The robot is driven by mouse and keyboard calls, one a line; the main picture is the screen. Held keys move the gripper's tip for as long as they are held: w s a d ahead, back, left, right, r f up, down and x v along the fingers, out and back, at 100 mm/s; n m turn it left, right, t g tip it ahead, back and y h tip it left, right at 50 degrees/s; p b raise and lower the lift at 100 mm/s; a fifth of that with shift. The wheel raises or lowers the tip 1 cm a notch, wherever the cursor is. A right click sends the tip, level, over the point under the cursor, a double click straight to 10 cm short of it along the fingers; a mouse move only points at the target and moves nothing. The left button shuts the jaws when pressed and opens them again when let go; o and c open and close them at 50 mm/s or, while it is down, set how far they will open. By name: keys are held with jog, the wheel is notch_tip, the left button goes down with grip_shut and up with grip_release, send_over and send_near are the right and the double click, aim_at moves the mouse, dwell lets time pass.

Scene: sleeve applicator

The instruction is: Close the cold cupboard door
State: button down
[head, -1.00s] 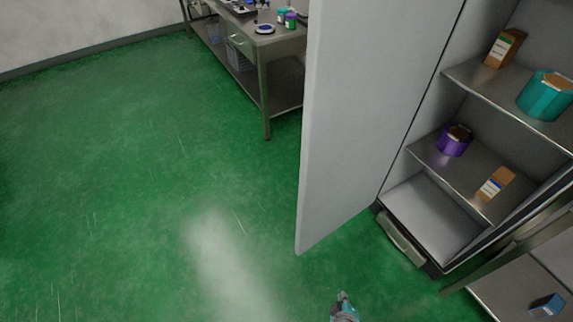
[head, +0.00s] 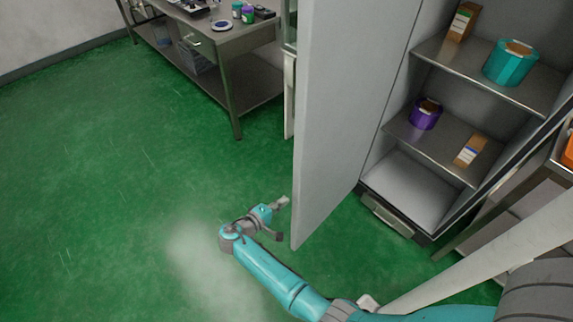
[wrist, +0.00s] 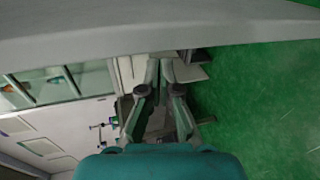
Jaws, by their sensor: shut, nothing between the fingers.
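The cold cupboard door (head: 345,110) is a tall light grey panel standing wide open on the left side of the cupboard (head: 400,205). My gripper (head: 284,201) is shut and empty, just left of the door's lower free edge, on its outer side. In the head view a small gap seems to lie between the fingertips and the door; contact is hard to tell. In the wrist view my gripper (wrist: 167,66) points at a grey band across the top, which looks like the door edge (wrist: 150,35).
The cupboard shelves hold a teal tub (head: 509,63), a purple tub (head: 425,114) and small boxes (head: 469,151). A steel table (head: 232,45) with items stands behind the door. A rack stands at the right. Green floor (head: 100,160) is clear on the left.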

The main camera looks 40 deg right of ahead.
aim_at(294, 166)
jog(key=w+a+r+m+g+h, duration=0.35)
jog(key=w+r, duration=0.35)
jog(key=r, duration=0.6)
jog(key=shift+y, duration=0.25)
jog(key=shift+s+d, duration=0.8)
jog(key=shift+d, duration=1)
jog(key=shift+s+d, duration=0.8)
jog(key=shift+d, duration=0.95)
jog(key=shift+s+d, duration=0.8)
jog(key=shift+d, duration=1)
jog(key=shift+f, duration=0.1)
